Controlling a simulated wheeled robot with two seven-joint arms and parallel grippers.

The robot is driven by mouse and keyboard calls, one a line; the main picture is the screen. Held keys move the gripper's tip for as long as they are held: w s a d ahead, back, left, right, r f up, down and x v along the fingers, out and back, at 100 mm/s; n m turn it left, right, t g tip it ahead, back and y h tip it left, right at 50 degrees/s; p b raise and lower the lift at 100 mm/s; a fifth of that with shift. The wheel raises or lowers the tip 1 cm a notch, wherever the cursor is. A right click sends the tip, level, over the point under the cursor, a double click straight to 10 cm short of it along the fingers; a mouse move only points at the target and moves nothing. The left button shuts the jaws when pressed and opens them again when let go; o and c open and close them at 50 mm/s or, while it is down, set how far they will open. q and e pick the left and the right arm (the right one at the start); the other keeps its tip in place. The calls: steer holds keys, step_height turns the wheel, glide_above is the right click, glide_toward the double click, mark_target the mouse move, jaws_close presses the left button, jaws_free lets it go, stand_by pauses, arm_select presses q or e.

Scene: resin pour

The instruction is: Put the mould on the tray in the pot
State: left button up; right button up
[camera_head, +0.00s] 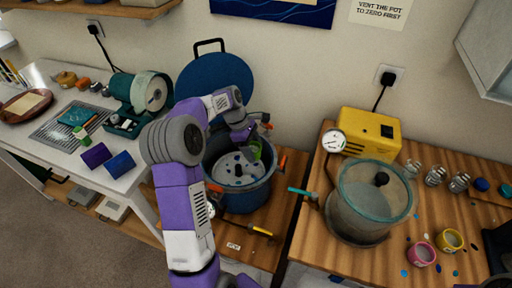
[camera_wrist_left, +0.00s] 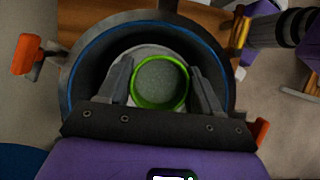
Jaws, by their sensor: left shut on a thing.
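The green-rimmed mould (camera_head: 256,148) is held in my left gripper (camera_head: 251,143), inside the mouth of the blue pot (camera_head: 246,200). In the left wrist view, both fingers of the gripper (camera_wrist_left: 162,88) press against opposite sides of the mould (camera_wrist_left: 160,82). Its grey face fills the green ring. The pale tray (camera_head: 236,170) with dark holes lies inside the pot. Part of the tray shows behind the mould in the wrist view, within the pot's blue-edged rim (camera_wrist_left: 84,62). I cannot tell whether the mould touches the tray. My right gripper is not in view.
The pot's blue lid (camera_head: 214,78) stands raised behind it. Orange clamps (camera_wrist_left: 27,54) stick out around the rim. A clear-walled vessel (camera_head: 368,203) and a yellow pump (camera_head: 370,132) stand on the right bench. A white table (camera_head: 60,125) with tools is at left.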

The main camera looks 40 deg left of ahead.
arm_select(q)
step_height(320, 180, down, 10)
steer(key=b, duration=0.9)
steer(key=shift+b, duration=0.4)
steer(key=shift+f, duration=1.6)
steer(key=shift+f+b, duration=0.4)
steer(key=shift+f, duration=0.1)
steer(key=o, duration=1.1)
steer(key=shift+o, duration=0.2)
step_height(320, 180, up, 15)
steer(key=p, duration=1.5)
